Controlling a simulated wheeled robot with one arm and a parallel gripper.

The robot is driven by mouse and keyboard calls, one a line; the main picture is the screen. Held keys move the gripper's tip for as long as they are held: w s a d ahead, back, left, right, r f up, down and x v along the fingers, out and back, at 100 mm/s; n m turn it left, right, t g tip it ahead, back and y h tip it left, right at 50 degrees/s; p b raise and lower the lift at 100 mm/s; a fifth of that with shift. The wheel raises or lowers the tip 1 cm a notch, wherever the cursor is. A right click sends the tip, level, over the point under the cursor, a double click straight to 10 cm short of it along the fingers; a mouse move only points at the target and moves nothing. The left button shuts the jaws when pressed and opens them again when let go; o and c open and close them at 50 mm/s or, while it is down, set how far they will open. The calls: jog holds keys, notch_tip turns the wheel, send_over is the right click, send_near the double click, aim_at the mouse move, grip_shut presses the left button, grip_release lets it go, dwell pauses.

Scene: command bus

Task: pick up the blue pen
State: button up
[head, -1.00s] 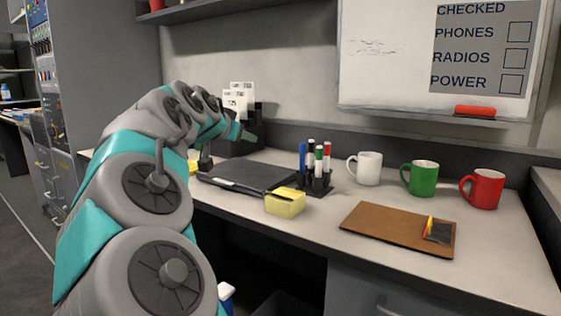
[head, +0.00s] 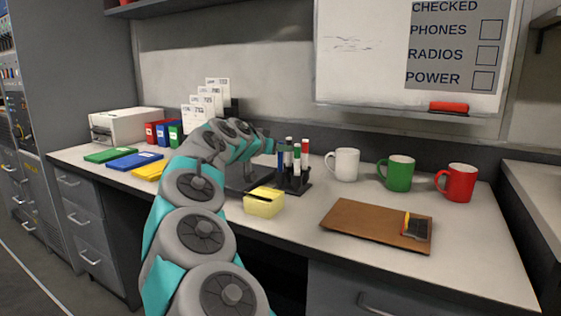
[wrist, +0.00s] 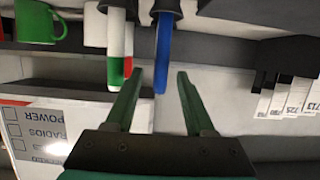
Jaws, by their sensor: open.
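The blue pen (head: 280,160) stands upright in a dark pen holder (head: 296,184) on the desk, beside pens with green, white and red parts. In the wrist view, which is upside down, the blue pen (wrist: 164,55) shows in the gap between my fingers, closer to the left one. Its base sits in a dark round cup. My gripper (wrist: 160,75) is open and empty. In the head view my gripper (head: 267,141) is at the upper end of the blue pen, on its left. I cannot tell how deep the pen is between the fingers.
Other pens (wrist: 120,50) stand close to the left finger in the wrist view. White (head: 345,164), green (head: 398,173) and red (head: 459,183) mugs stand to the right. A paper rack is behind my arm.

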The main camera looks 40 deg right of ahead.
jog(key=shift+w+d+f, duration=0.2)
jog(key=shift+w+d, duration=0.1)
jog(key=shift+d, duration=0.35)
grip_shut()
